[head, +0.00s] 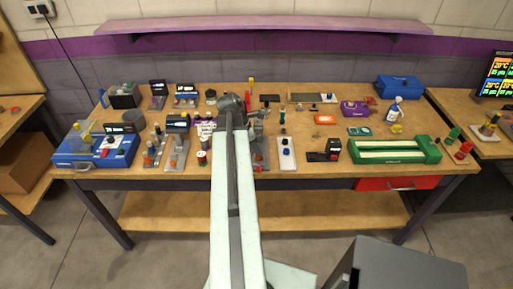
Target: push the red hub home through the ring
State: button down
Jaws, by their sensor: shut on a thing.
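My gripper (250,112) is at the end of my arm, low over the middle of the workbench, and my arm hides much of what lies under it. A grey plate (263,146) with dark upright parts stands just right of my arm, close to the gripper. A small red part (258,157), which looks like the red hub, shows at the near end of this plate. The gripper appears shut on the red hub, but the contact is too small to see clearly. I cannot make out the ring or how the hub sits to it.
A white plate with a blue knob (287,153) stands close on the right. Grey fixtures (176,150) and a red-and-white spool (202,158) stand on the left. A green tray (395,158) lies further right.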

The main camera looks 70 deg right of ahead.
jog(key=shift+f+b, duration=0.45)
jog(key=shift+f, duration=0.05)
jog(key=c, duration=1.2)
grip_release()
jog(key=shift+c, duration=0.2)
jog(key=shift+r, duration=0.2)
jog(key=p+v, duration=0.7)
jog(key=shift+r, duration=0.2)
jog(key=shift+w+a, duration=0.1)
jog(key=shift+w, duration=0.05)
